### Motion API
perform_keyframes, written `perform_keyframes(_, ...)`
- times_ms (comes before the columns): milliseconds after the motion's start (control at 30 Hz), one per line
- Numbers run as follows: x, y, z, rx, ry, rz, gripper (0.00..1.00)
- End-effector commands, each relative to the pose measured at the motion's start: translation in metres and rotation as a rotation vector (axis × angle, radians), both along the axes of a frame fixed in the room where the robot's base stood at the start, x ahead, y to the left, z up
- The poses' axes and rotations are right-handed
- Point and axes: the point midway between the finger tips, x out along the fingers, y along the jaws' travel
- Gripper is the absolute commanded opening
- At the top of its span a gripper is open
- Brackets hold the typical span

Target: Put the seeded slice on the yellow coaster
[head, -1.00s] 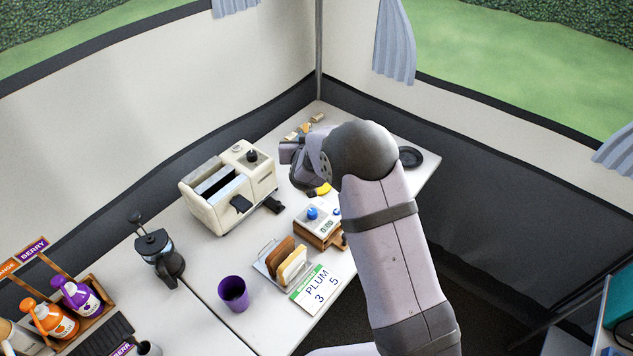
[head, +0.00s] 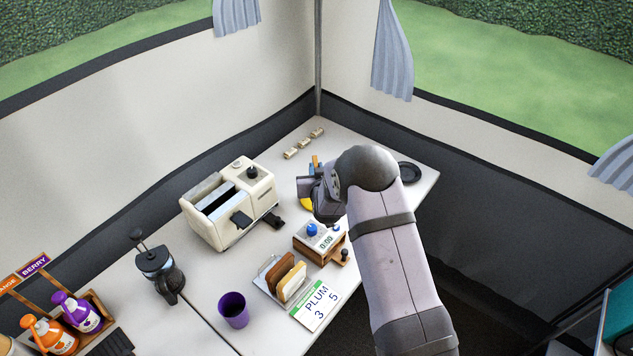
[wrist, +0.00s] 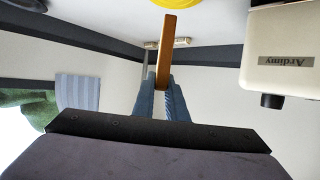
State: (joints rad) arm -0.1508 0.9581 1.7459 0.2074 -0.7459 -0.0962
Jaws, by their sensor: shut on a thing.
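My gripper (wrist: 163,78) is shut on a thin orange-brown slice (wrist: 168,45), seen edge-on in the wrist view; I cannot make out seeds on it. In the head view the gripper, with its blue fingers (head: 317,161), is over the table's far part, right of the toaster, and a bit of the slice (head: 309,168) shows beside them. The yellow coaster (head: 305,203) is mostly hidden behind the gripper; only its left edge shows. Its rim also shows at the top of the wrist view (wrist: 190,3), past the slice and apart from it in the picture.
The cream toaster (head: 230,205) stands left of the gripper. In front are a timer box (head: 319,241), a rack with a brown slice (head: 279,271) and a paler slice (head: 292,283), a PLUM card (head: 316,304) and a purple cup (head: 233,310). A black dish (head: 408,173) lies at the right.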

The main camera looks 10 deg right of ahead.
Motion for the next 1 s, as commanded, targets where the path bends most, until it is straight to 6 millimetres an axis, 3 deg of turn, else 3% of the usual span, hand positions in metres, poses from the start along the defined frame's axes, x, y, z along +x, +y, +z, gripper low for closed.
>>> perform_keyframes(433,0.0,0.0,-0.019,0.0,0.0,0.0,0.0)
perform_keyframes(800,0.0,0.0,-0.053,-0.001,-0.002,0.001,0.0)
perform_keyframes(1000,0.0,0.0,-0.055,0.0,-0.002,0.001,0.0)
